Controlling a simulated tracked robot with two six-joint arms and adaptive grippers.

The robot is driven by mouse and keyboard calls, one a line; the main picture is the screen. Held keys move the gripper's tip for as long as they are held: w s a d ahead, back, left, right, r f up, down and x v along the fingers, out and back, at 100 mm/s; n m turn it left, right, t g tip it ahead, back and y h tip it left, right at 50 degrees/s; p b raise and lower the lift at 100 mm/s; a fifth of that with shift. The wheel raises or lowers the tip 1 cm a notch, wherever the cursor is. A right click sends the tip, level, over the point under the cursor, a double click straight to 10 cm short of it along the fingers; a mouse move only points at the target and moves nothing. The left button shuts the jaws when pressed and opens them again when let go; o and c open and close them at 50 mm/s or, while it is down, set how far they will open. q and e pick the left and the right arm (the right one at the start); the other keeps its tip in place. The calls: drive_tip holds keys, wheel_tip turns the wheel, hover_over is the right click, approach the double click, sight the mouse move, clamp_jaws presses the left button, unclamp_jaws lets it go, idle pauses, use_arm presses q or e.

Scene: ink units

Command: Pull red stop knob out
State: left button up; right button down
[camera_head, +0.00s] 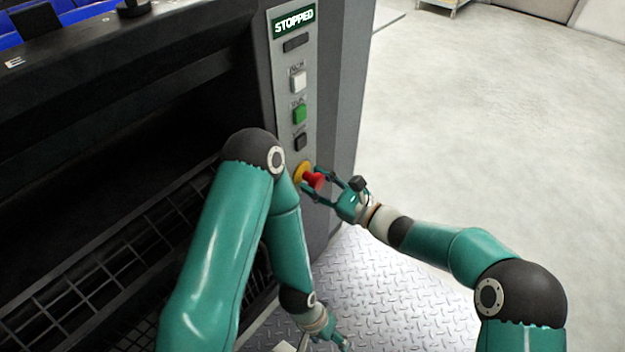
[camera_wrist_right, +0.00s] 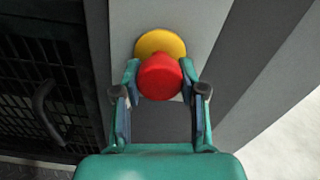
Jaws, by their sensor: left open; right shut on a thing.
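The red stop knob (camera_head: 314,180) stands out from a yellow round base (camera_head: 300,173) low on the grey control panel (camera_head: 290,66). My right gripper (camera_head: 326,184) is shut on the knob, coming from the right. In the right wrist view the red knob (camera_wrist_right: 160,77) sits between the two fingertips of the right gripper (camera_wrist_right: 160,82), with the yellow base (camera_wrist_right: 160,44) behind it. My left gripper (camera_head: 338,342) is low over the floor plate, away from the panel; it is small and partly cut off by the lower edge.
Above the knob the panel carries a black button (camera_head: 300,141), a green button (camera_head: 299,113), a white button (camera_head: 298,81) and a display reading STOPPED (camera_head: 294,20). A dark machine opening with a wire grid (camera_head: 80,250) lies left. Open pale floor (camera_head: 480,120) lies right.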

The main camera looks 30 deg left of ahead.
drive_tip(key=c, duration=0.6)
unclamp_jaws()
drive_tip(key=shift+d, duration=0.15)
drive_tip(key=shift+d, duration=0.1)
drive_tip(key=d, duration=0.8)
drive_tip(key=s+d, duration=0.1)
drive_tip(key=d, duration=0.2)
drive_tip(key=shift+d, duration=0.4)
drive_tip(key=shift+f, duration=0.1)
